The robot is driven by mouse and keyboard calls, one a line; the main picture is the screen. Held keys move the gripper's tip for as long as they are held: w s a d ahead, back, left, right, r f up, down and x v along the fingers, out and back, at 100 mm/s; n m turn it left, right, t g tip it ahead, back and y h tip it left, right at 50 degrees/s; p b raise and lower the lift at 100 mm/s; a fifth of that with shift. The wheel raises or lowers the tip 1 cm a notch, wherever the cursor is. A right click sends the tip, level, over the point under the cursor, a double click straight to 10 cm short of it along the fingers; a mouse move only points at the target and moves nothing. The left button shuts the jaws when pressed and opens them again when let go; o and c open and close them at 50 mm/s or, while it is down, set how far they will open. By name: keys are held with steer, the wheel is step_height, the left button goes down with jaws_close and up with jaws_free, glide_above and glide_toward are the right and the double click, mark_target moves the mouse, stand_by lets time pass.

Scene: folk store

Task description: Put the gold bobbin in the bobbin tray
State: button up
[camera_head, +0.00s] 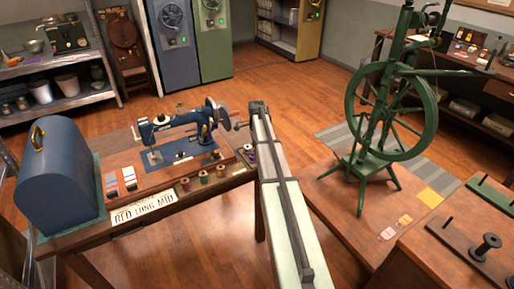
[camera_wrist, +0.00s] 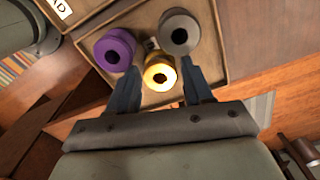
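The gold bobbin (camera_wrist: 160,74) stands in a shallow brown tray (camera_wrist: 206,62) in the wrist view, beside a purple bobbin (camera_wrist: 115,48) and a grey bobbin (camera_wrist: 180,33). My gripper (camera_wrist: 160,75) is open, its two dark fingers on either side of the gold bobbin, with no clear grip on it.
A blue domed case (camera_head: 58,180) and thread cards (camera_head: 121,181) are to the left. A lettered sign (camera_head: 145,207) lies in front.

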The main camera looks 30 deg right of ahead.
step_height(320, 180, up, 12)
steer(key=shift+r, duration=0.15)
stand_by(0.6)
stand_by(0.4)
steer(key=s+a+f+n+g+h, duration=0.1)
steer(key=s+a+f, duration=0.1)
steer(key=s+f, duration=0.6)
steer(key=s+a+f+n, duration=0.1)
steer(key=s+a+f, duration=0.1)
steer(key=s+f, duration=0.65)
steer(key=s+a+f+n+g, duration=0.1)
steer(key=s+a+f+n, duration=0.3)
steer(key=s+a+f, duration=0.4)
steer(key=s+a+f+n+g, duration=0.1)
steer(key=s+a+f+n, duration=0.3)
steer(key=a+f, duration=0.45)
steer(key=s+a+f+n+g, duration=0.1)
steer(key=s+a+f+n, duration=0.2)
steer(key=s, duration=0.5)
steer(key=s+a+f+n+g, duration=0.1)
steer(key=s+a+f+n, duration=0.3)
steer(key=s, duration=0.4)
steer(key=s+a+f+n+g+y, duration=0.1)
steer(key=s+a+f+n, duration=0.2)
steer(key=s, duration=0.6)
step_height(320, 180, down, 3)
steer(key=shift+a+r+n+g, duration=0.15)
steer(key=shift+a+n+g, duration=0.15)
steer(key=shift+a, duration=0.4)
